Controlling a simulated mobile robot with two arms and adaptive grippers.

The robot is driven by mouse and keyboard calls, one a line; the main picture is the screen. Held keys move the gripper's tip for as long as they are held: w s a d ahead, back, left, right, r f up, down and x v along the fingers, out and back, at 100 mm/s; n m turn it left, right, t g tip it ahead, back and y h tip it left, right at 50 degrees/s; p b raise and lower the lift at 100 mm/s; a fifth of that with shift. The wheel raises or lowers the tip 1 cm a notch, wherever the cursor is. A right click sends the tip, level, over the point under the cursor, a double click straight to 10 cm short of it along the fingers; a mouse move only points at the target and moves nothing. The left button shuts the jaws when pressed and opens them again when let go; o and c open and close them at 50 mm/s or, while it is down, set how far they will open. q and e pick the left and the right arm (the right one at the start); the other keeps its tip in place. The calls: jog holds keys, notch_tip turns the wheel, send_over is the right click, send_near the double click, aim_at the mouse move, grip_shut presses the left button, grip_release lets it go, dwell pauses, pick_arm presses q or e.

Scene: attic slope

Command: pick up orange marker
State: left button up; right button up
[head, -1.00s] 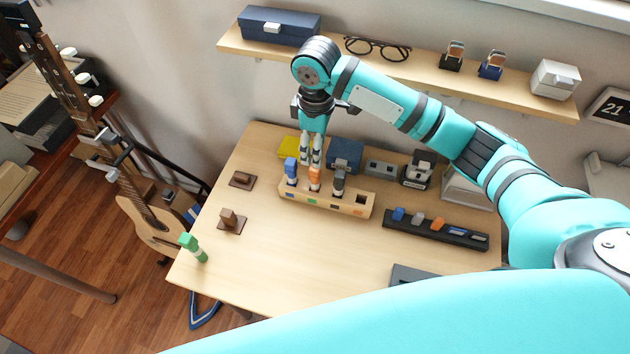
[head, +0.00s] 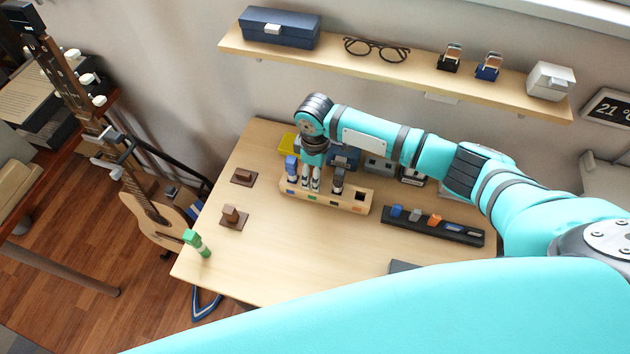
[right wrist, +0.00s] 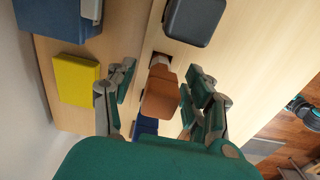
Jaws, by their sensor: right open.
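The orange marker (right wrist: 160,92) stands in the wooden holder (head: 346,205) and shows between the fingers in the right wrist view. In the head view my right gripper hides it. My right gripper (head: 312,186) is open and points down over the holder, with its fingers on either side of the marker; it also shows in the right wrist view (right wrist: 155,100). I cannot tell whether a finger touches it. In the holder, a blue marker (head: 292,168) stands left of the fingers and a dark marker (head: 338,180) right. My left gripper is not in view.
A black tray (head: 450,233) with small items lies right of the holder. A yellow box (head: 287,143) and other boxes stand behind it.

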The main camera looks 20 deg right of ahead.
grip_shut()
jog(key=shift+r, duration=0.1)
